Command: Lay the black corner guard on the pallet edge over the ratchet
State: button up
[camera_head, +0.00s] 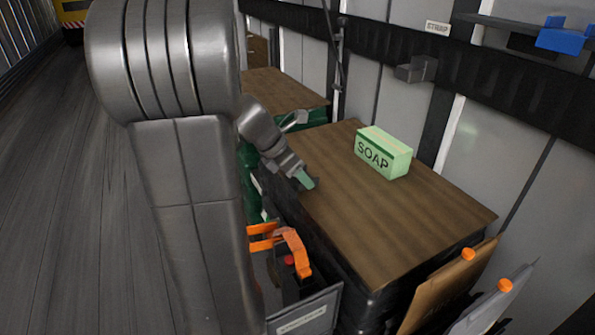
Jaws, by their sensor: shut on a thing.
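My gripper (303,179) is at the left edge of the brown-topped, dark-sided pallet load (390,225), its jaws shut, with a pale green piece at its tip. A small dark piece at the fingertips looks like the black corner guard (315,183); it is mostly hidden and blends with the dark side. It is at the top edge, but I cannot tell whether it touches. I cannot make out the ratchet clearly. Orange parts (292,250) show below the gripper, by the load's left side.
A green SOAP box (382,153) stands on the load's far part. A grey labelled bin (305,312) is at the front left. Panels with orange knobs (468,254) lean at the front right. Another brown-topped load (275,90) stands behind. The floor at left (60,200) is clear.

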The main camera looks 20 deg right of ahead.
jog(key=shift+f, duration=0.4)
jog(key=o, duration=1)
jog(key=shift+r, duration=0.15)
jog(key=shift+r, duration=0.35)
jog(key=w+p+v, duration=0.1)
jog(key=p+v, duration=0.3)
jog(key=v, duration=0.8)
jog(key=shift+s+r, duration=0.2)
jog(key=shift+s, duration=0.25)
